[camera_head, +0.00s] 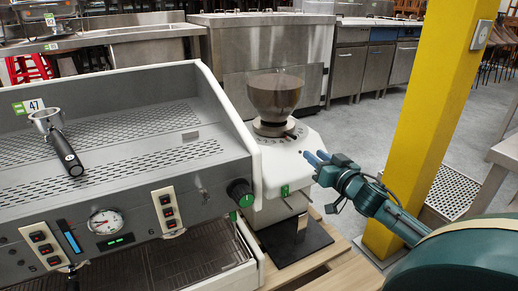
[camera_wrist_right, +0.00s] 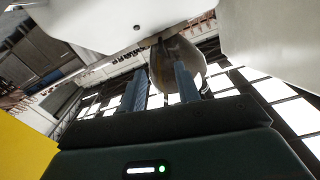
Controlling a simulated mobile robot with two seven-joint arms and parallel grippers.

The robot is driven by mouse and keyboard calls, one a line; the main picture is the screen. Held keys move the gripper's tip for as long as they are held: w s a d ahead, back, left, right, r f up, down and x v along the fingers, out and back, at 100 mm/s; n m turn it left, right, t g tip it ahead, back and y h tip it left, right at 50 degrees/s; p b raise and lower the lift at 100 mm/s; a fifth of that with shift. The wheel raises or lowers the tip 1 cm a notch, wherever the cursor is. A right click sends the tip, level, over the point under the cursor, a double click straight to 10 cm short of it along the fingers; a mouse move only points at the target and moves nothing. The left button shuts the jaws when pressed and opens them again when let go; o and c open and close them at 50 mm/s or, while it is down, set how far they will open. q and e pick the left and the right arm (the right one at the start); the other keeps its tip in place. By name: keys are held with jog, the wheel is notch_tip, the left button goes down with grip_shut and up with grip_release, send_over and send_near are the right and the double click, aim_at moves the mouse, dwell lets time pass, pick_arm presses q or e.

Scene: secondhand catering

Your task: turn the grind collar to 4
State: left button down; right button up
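The coffee grinder (camera_head: 290,160) is white and stands to the right of the espresso machine. Its smoky bean hopper (camera_head: 275,95) sits above the dark grind collar (camera_head: 274,128). Small marks ring the collar on the white top, too small to read, so its setting cannot be told. My right gripper (camera_head: 314,159) is at the right of the grinder, below collar height, with two blue fingers apart and nothing between them. In the right wrist view, the fingers (camera_wrist_right: 160,88) stand apart, with the hopper (camera_wrist_right: 178,60) beyond them. My left gripper is out of view.
The espresso machine (camera_head: 110,130) fills the left, with a portafilter (camera_head: 58,140) on top and a black knob (camera_head: 240,192) near the grinder. A wooden counter (camera_head: 345,270) lies below.

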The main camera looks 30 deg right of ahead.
aim_at(291, 135)
jog(key=w+b, duration=0.1)
jog(key=w, duration=0.3)
jog(key=w+d+b, duration=0.1)
jog(key=w, duration=0.3)
jog(key=w+b, duration=0.1)
jog(key=w, duration=0.3)
jog(key=shift+d+r+b, duration=0.15)
jog(key=shift+d+b, duration=0.15)
jog(key=shift+d, duration=0.05)
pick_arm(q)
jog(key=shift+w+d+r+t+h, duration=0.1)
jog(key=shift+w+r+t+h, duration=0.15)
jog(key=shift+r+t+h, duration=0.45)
pick_arm(e)
jog(key=shift+w+d, duration=0.1)
jog(key=shift+w, duration=0.65)
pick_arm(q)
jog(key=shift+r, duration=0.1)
pick_arm(e)
grip_shut()
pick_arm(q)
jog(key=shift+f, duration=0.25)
